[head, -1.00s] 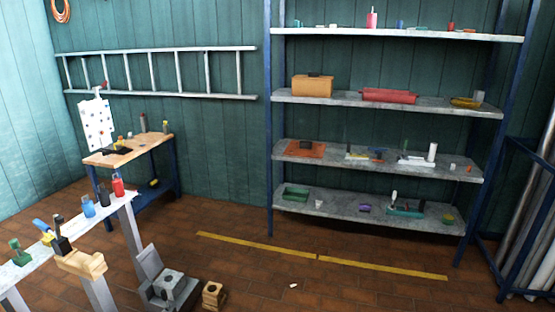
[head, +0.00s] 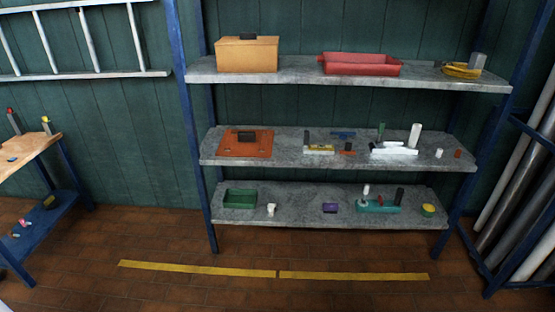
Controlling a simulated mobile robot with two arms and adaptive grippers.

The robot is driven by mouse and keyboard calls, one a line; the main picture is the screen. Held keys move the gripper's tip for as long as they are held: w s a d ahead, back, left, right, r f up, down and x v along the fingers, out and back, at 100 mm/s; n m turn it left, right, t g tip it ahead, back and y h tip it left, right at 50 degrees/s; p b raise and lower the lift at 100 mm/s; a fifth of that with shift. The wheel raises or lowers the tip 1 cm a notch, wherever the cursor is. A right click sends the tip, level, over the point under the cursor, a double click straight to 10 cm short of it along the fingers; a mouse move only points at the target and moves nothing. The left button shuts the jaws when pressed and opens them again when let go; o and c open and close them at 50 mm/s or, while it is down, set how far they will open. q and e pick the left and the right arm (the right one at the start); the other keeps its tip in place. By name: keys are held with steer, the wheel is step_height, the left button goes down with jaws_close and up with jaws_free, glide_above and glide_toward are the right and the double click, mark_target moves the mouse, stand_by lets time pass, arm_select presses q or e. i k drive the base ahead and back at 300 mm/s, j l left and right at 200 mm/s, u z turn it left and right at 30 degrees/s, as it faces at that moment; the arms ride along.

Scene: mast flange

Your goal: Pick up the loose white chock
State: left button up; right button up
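I cannot tell for sure which white piece is the loose white chock. A small white piece (head: 271,210) stands on the lowest shelf, right of a green tray. A small white cylinder (head: 438,153) stands near the right end of the middle shelf, apart from the white base (head: 394,149) that has a tall white post on it. Neither of my grippers shows in the head view.
The shelf rack (head: 340,220) stands against the green wall. Its shelves hold an orange box (head: 246,54), a red tray (head: 360,64) and a green tray (head: 240,198). A wooden-topped bench (head: 28,147) is at left, pipes at right. The floor in front is clear.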

mark_target(272, 208)
steer(key=i+u, duration=0.2)
steer(key=i, duration=0.3)
steer(key=i+u, duration=0.2)
steer(key=i, duration=0.25)
steer(key=i+l+u, duration=0.2)
steer(key=i, duration=0.3)
steer(key=i+l+u, duration=0.25)
steer(key=i, duration=0.2)
steer(key=i+j+u, duration=0.4)
steer(key=i+u, duration=0.4)
steer(key=i, duration=0.15)
steer(key=i+u, duration=0.4)
steer(key=i+l+u, duration=0.2)
steer(key=i+u, duration=0.25)
steer(key=i, duration=0.15)
steer(key=i+z, duration=0.15)
steer(key=z, duration=0.25)
steer(key=i+z, duration=0.1)
steer(key=z, duration=0.3)
steer(key=i+j+z, duration=0.15)
steer(key=z, duration=0.25)
steer(key=i+j+z, duration=0.1)
steer(key=z, duration=0.3)
